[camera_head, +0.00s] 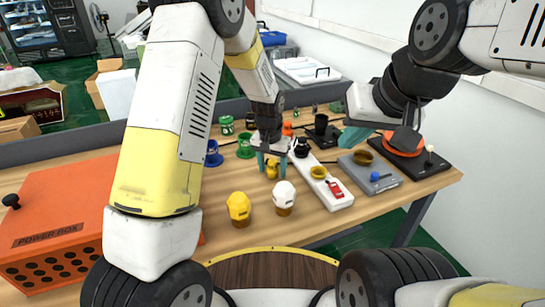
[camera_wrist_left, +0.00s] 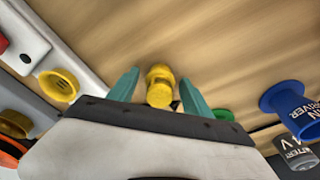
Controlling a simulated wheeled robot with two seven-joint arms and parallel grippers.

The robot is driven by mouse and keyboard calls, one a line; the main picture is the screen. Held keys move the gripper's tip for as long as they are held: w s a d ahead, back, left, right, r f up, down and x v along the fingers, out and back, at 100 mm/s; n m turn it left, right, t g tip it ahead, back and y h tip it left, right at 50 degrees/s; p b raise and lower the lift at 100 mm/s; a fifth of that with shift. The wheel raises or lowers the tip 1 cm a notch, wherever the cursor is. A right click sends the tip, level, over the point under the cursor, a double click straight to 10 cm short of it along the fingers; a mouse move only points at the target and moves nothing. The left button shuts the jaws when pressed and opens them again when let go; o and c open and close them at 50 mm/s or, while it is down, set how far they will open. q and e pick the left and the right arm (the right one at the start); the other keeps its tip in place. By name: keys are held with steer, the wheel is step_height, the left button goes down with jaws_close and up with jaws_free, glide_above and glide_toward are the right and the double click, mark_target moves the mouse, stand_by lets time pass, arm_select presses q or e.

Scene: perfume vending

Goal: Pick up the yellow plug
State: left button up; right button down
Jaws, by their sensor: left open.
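The small yellow plug (camera_head: 272,169) stands on the table, partly hidden by my left gripper in the head view. My left gripper (camera_head: 272,162) reaches down to it with open teal fingers. In the left wrist view the yellow plug (camera_wrist_left: 160,86) lies between the two fingertips (camera_wrist_left: 158,92), with a visible gap on each side. The plug looks upright and is not gripped. My right gripper (camera_head: 352,122) hangs above the right part of the table, its teal fingers apart and nothing visible between them.
A white strip (camera_head: 328,188) with a yellow socket (camera_head: 318,172) is to the right. Blue (camera_head: 213,155) and green (camera_head: 245,148) spools are at left. An orange power box (camera_head: 65,220) fills the left front.

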mark_target(273, 161)
arm_select(q)
jaws_close()
step_height(273, 161, up, 10)
steer(key=shift+r, duration=0.1)
stand_by(0.5)
steer(key=c, duration=0.7)
jaws_free()
jaws_close()
